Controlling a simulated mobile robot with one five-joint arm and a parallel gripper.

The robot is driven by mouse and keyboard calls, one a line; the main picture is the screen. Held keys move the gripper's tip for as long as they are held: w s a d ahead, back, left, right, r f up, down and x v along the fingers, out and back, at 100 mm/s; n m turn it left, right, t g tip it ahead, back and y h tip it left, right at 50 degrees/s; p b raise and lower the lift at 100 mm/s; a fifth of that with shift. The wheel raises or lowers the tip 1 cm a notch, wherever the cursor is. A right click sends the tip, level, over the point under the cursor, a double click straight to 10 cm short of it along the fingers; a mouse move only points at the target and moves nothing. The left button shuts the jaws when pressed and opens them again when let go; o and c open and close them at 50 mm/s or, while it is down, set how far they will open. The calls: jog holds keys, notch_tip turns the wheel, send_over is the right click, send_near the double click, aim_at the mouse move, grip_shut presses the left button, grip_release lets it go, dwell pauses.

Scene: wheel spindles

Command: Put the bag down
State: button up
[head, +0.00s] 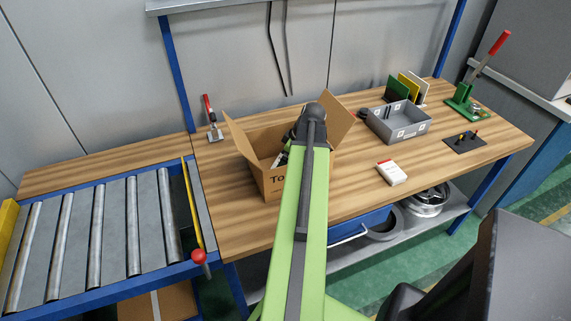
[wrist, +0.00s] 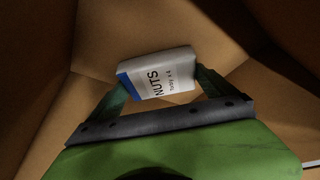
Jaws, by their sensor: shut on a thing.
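My gripper (wrist: 161,84) is shut on a white bag (wrist: 157,76) with a blue edge and the word NUTS, seen in the wrist view. Brown cardboard walls and floor surround the bag, so it is inside the open cardboard box (head: 272,185). I cannot tell whether the bag touches the box floor. In the head view the box stands on the wooden bench (head: 235,229) with its flaps spread. My green arm covers its right part and hides the bag and most of the gripper.
A red-handled clamp (head: 211,118) stands behind left. A green lever press (head: 470,92) stands far right. A roller conveyor (head: 98,232) adjoins the bench's left side.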

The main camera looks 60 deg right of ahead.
jog(key=shift+f, duration=0.15)
jog(key=o, duration=1.1)
jog(key=p+v, duration=1.1)
jog(key=v, duration=0.1)
